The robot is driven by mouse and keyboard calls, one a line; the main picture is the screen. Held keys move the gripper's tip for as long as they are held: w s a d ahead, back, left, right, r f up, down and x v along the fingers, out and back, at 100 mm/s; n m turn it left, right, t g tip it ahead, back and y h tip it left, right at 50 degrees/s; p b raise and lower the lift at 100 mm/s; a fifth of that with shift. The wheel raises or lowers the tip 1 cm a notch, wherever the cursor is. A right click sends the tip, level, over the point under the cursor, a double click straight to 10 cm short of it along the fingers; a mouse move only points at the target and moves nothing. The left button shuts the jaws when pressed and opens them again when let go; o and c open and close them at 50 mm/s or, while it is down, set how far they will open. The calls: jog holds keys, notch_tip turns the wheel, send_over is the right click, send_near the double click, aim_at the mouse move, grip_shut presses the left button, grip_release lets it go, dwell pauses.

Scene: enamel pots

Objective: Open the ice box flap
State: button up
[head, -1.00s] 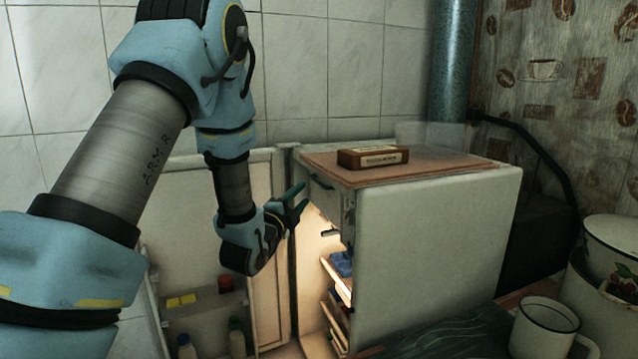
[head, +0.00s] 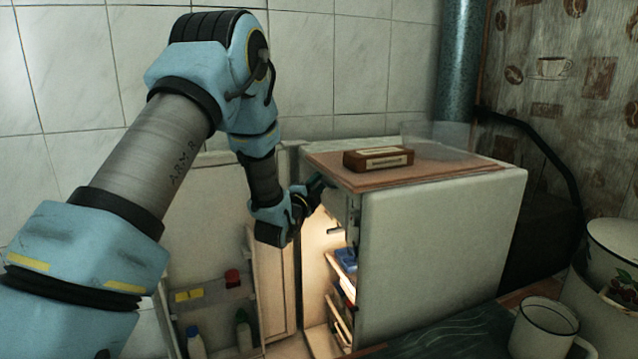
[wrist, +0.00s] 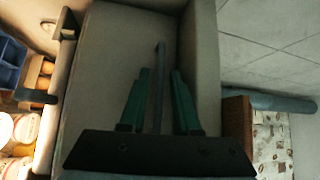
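The ice box flap (head: 342,206) is an upright pale panel at the top of the open fridge's inside, and appears shut. In the wrist view the flap (wrist: 112,55) fills the middle, with a thin dark handle bar (wrist: 160,60) standing out from it. My gripper (head: 316,186) is at the flap, just below the fridge's top edge. In the wrist view its two green fingers (wrist: 161,88) are apart, one on each side of the handle bar, with gaps between. The fingers do not visibly touch the bar. In the head view my gripper hides the handle.
The fridge door (head: 215,215) stands open at left, with bottles on its shelves. Lit shelves with a blue container (head: 346,258) lie below the flap. A brown box (head: 378,158) sits on the fridge top (head: 440,164). A mug (head: 543,335) and pots stand at right.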

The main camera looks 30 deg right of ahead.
grip_shut()
dwell(1.1)
